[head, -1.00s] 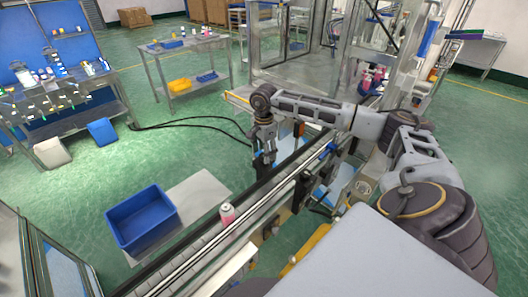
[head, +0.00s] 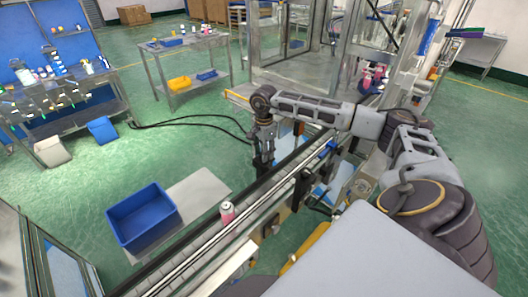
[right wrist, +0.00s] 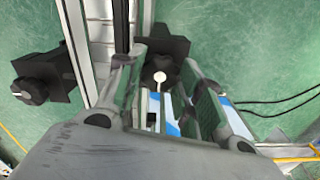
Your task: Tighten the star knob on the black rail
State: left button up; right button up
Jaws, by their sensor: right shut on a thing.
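The black star knob (right wrist: 158,66) shows in the right wrist view, between the two fingers of my right gripper (right wrist: 164,80). A small pale round tip stands in front of it. My right gripper is shut on this knob; the fingers partly hide it. In the head view my right gripper (head: 263,158) points down at the far side of the conveyor, and the knob is too small to tell there. The black rail (right wrist: 121,22) runs beside the knob. A second black knob (right wrist: 32,90) sits on the rail's other side, apart from the gripper. My left gripper is not in view.
A pink can with a white top (head: 227,212) stands on the conveyor (head: 190,247). A blue bin (head: 142,217) is left of it. The glass-walled machine (head: 300,75) stands behind my right arm. Black cables (head: 190,122) lie on the green floor.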

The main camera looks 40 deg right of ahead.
jog(key=shift+m, duration=0.3)
jog(key=shift+m+b, duration=1.15)
jog(key=shift+m, duration=0.15)
jog(key=m+b, duration=0.2)
jog(key=m, duration=0.2)
jog(key=shift+m, duration=0.3)
jog(key=m+b, duration=0.1)
jog(key=m, duration=0.4)
jog(key=shift+b, duration=0.3)
jog(key=shift+m+b, duration=0.35)
jog(key=shift+m, duration=2.15)
jog(key=shift+w+r, duration=0.1)
jog(key=o, duration=1)
jog(key=shift+o, duration=0.2)
